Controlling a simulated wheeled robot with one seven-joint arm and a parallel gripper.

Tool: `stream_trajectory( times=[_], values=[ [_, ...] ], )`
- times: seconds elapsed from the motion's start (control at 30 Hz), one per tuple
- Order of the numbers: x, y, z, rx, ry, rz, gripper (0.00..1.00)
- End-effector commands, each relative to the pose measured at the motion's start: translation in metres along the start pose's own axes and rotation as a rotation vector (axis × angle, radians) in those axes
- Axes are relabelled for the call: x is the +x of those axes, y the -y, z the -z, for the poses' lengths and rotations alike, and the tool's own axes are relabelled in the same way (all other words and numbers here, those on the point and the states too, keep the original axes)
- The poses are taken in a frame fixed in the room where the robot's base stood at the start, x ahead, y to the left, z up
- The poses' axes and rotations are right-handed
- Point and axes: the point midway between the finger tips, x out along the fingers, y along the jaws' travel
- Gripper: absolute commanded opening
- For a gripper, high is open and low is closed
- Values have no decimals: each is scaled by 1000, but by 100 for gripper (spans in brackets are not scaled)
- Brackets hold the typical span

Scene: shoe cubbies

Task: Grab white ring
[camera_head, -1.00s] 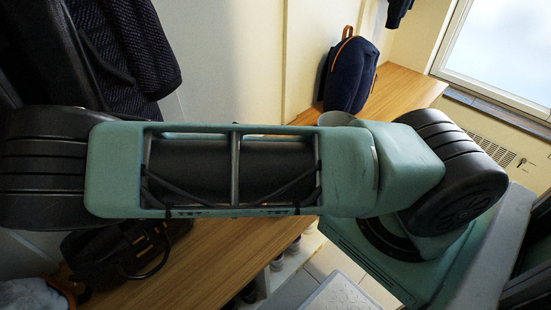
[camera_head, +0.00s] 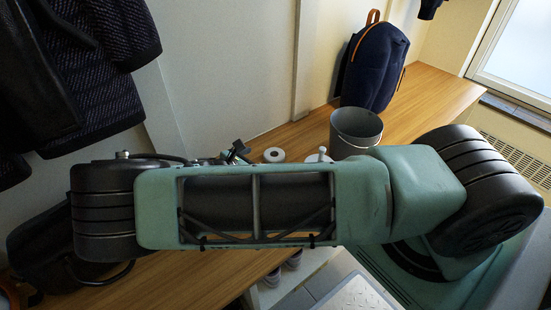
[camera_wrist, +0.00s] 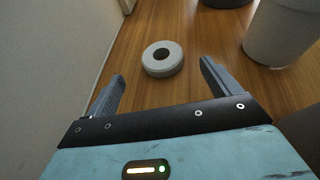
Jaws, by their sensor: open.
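The white ring (camera_wrist: 162,59) lies flat on the wooden bench top, just ahead of my gripper in the wrist view. It also shows in the head view (camera_head: 274,155), above my arm and left of a grey bucket. My gripper (camera_wrist: 161,77) is open and empty, its two fingers apart. The ring sits beyond the fingertips, roughly between their lines. In the head view my arm hides most of the gripper; a dark finger part (camera_head: 238,150) shows left of the ring.
A grey bucket (camera_head: 356,132) stands right of the ring, with a small white object (camera_head: 319,156) before it. A navy backpack (camera_head: 374,66) stands behind. The wall (camera_wrist: 62,60) is close on the left in the wrist view. A black bag (camera_head: 45,240) is at left.

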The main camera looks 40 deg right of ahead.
Motion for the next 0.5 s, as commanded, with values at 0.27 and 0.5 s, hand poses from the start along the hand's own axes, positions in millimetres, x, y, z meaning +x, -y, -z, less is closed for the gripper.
stream_trajectory(
  times=[0.27, 0.5],
  values=[
    [29, 0, 1, 0, 0, 1, 89],
    [61, 3, 7, 0, 2, 3, 89]
  ],
)
